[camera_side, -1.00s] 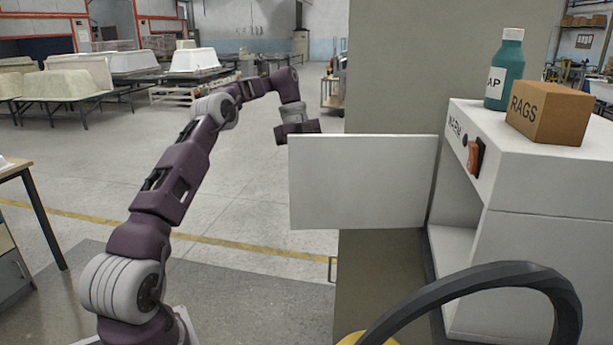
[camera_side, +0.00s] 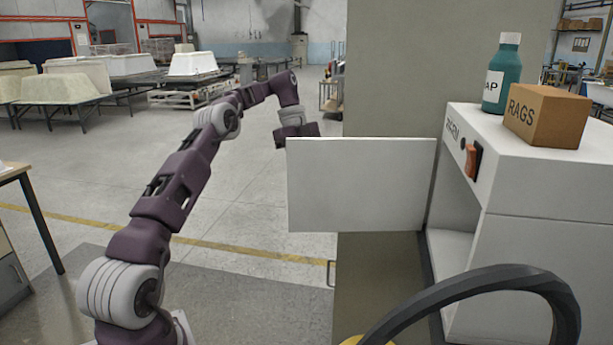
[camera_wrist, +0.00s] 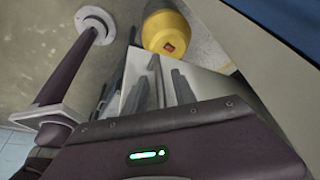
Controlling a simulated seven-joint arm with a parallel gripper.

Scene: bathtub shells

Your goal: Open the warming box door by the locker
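The warming box (camera_side: 535,185) is a white cabinet at the right of the side view, with lettering and an orange-red switch on its front. Its door (camera_side: 362,185) is a plain white panel, swung well away from the opening and reaching left, so the inside shows. My gripper (camera_side: 298,131) is at the door's upper left corner, and the door's edge hides its fingers in the side view. In the wrist view the dark fingers (camera_wrist: 158,82) lie against a pale panel. Their spacing and any contact are unclear.
A teal bottle (camera_side: 502,75) and a RAGS carton (camera_side: 546,115) stand on top of the box. A dark curved handle or hose (camera_side: 480,285) arches in the foreground. A yellow cylinder (camera_wrist: 166,32) shows in the wrist view. Floor left of the door is open.

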